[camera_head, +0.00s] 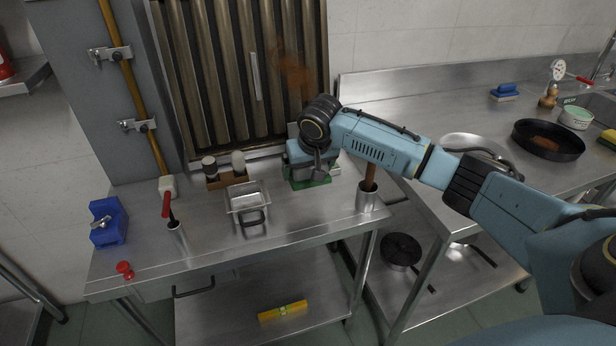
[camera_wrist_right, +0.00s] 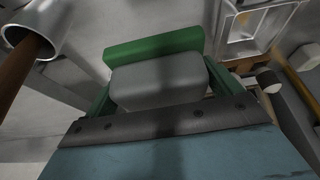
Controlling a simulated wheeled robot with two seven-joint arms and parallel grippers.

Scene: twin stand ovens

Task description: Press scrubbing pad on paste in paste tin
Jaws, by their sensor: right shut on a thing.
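My right gripper (camera_head: 308,172) is at the back right of the left steel table, pointing down. It is shut on a grey block with a green layer, which looks like the scrubbing pad (camera_head: 312,183). In the right wrist view the grey block (camera_wrist_right: 158,82) sits between the fingers, with the green layer (camera_wrist_right: 152,44) beyond it. Whether the pad touches anything below cannot be told. My left gripper is not in view.
A steel pan (camera_head: 246,198) and a small brown caddy (camera_head: 226,178) stand left of my gripper. A steel cup (camera_head: 367,198) with a brown handle stands to its right. A blue block (camera_head: 108,222) is at the far left. The table front is mostly clear.

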